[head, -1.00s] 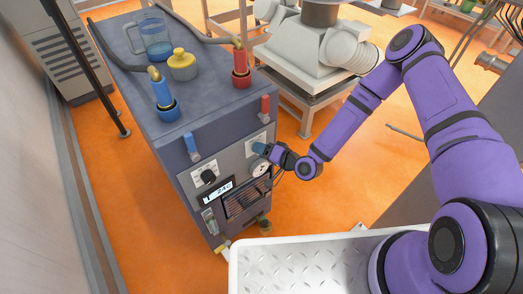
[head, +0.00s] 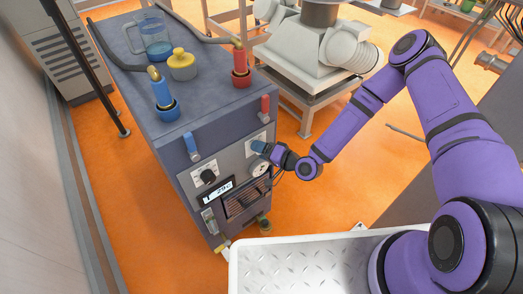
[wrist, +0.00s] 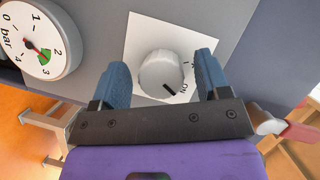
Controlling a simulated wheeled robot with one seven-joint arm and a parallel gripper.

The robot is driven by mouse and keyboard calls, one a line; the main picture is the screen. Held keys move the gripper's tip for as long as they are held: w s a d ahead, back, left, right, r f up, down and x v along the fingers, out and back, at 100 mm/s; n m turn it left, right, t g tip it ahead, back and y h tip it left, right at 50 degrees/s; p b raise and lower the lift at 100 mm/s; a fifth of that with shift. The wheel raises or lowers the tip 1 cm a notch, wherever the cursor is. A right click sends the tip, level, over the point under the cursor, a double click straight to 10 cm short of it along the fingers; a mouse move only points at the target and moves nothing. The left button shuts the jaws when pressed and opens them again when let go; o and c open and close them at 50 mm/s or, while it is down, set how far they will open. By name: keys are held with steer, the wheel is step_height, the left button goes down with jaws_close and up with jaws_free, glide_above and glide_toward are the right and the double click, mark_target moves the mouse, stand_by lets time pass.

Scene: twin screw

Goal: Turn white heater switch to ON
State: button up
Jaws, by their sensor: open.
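The white heater switch (wrist: 160,72) is a round ribbed knob on a white plate (wrist: 143,35) on the machine's front panel. In the wrist view its black pointer mark aims down and right, close to the printed "ON". My gripper (wrist: 162,82) is open, with one blue finger on each side of the knob. Small gaps seem to show between the fingers and the knob.
A pressure gauge (wrist: 38,40) is left of the knob in the wrist view. The machine (head: 150,125) has a black knob (head: 208,177), a display (head: 217,191), a blue lever (head: 192,147) and a red lever (head: 265,107). Orange floor (head: 330,200) lies open to the right.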

steer(key=v, duration=1)
steer(key=shift+s+d, duration=0.3)
